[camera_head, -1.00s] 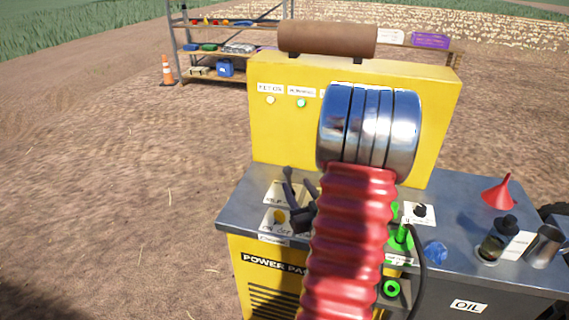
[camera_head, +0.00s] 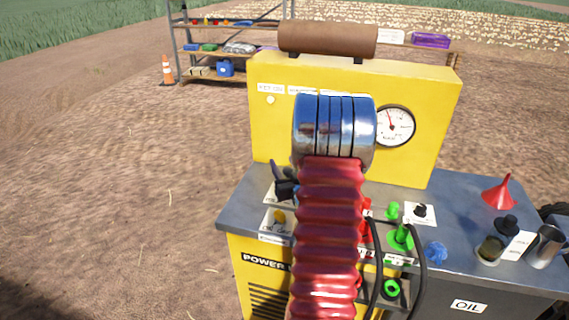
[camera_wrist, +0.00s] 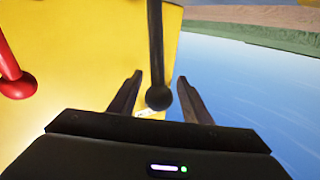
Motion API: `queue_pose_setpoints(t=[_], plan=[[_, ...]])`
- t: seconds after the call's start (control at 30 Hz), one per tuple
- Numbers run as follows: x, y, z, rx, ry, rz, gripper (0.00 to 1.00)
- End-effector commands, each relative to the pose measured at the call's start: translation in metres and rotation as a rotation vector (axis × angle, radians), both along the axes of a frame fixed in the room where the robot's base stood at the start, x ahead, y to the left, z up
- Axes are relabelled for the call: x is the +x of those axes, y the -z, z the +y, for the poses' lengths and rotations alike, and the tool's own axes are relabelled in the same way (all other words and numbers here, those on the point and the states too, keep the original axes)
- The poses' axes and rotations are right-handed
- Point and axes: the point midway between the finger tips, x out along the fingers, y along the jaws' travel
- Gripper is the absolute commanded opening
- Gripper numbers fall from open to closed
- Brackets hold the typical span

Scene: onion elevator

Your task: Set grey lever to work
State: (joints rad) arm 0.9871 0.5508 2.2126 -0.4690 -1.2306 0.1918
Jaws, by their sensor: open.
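In the wrist view a dark grey lever (camera_wrist: 155,50) with a round ball knob at its end stands between the two fingers of my gripper (camera_wrist: 160,80). The fingers are apart, one on each side of the lever, and I see no clear contact. My arm hides the middle of the panel.
A red lever (camera_wrist: 14,80) stands to the left in the wrist view. In the head view a gauge (camera_head: 391,125), green couplings (camera_head: 400,238), black hoses (camera_head: 419,275), a red funnel (camera_head: 499,191) and an oil jar (camera_head: 491,248) lie right of my arm. Open dirt is at left.

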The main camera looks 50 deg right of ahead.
Motion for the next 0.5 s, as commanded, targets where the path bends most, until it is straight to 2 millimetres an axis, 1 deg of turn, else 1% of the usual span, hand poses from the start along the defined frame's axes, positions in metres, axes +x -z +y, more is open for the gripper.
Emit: queue_pose_setpoints(t=[0.1,0.37,0.5], plan=[[0.0051,0.0003,-0.0034,0.001,0.001,0.001,0.44],[0.0055,0.0003,-0.0040,0.001,0.002,0.001,0.44],[0.0054,0.0002,-0.0041,0.001,0.002,0.001,0.36]])
